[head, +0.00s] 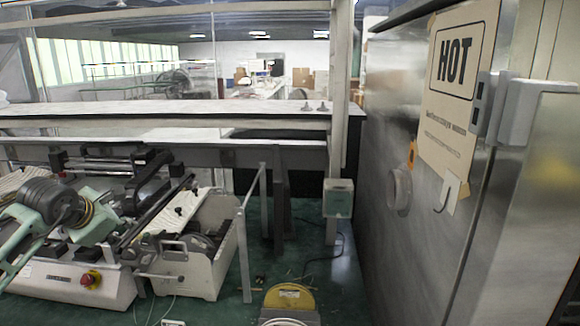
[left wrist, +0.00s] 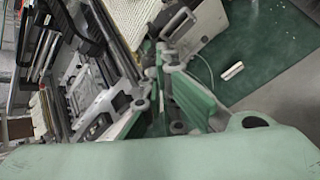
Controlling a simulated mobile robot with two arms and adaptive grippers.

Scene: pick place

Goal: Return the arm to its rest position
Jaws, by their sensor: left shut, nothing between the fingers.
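My left arm comes in from the left in the head view, with mint-green links and a dark round joint. My left gripper (head: 97,217) is over the white benchtop machine at the left. In the left wrist view the left gripper (left wrist: 168,62) shows green fingers, shut with nothing held between them. Its fingertips stand out against the machinery and the green floor behind. Whether it touches the machine cannot be told. My right gripper is in neither view.
A large metal cabinet with a HOT sign (head: 461,58) bounds the right. Green floor (head: 345,285) shows between.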

